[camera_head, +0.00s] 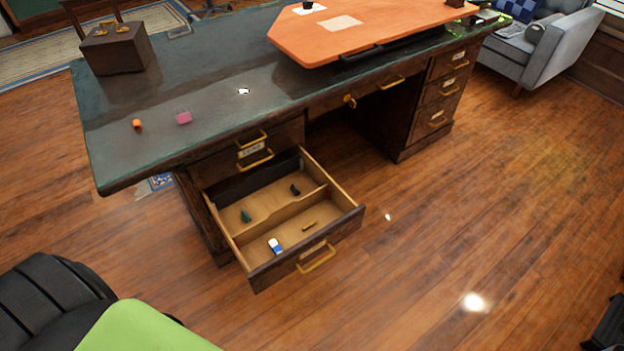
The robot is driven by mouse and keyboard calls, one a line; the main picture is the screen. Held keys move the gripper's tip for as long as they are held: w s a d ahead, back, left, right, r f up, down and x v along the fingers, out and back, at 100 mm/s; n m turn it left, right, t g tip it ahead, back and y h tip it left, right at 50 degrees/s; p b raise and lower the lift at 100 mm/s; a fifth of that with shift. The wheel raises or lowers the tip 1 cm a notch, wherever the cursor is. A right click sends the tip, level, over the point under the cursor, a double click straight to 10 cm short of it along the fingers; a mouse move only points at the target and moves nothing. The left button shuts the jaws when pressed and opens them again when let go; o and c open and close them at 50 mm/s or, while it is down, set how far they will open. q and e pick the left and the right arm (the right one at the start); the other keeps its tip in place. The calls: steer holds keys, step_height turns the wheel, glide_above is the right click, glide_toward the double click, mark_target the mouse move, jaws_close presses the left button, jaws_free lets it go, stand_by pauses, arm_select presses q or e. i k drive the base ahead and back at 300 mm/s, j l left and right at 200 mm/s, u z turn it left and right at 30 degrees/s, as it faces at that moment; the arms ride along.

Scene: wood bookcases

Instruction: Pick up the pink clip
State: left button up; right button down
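A small pink clip (183,117) lies on the dark green desk top (215,65), near the desk's front left part. A small orange object (137,125) lies just to its left, apart from it. Neither of my grippers can be made out in the head view. A black and light green shape fills the bottom left corner, and a dark part shows at the right edge.
An open drawer (258,276) juts out below the desk's left side, with several small items inside. A dark box (117,49) stands at the desk's back left. An orange board (400,22) covers the right part. Wood floor (480,220) lies clear in front.

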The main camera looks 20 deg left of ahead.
mark_target(185, 118)
steer(key=u, duration=0.7)
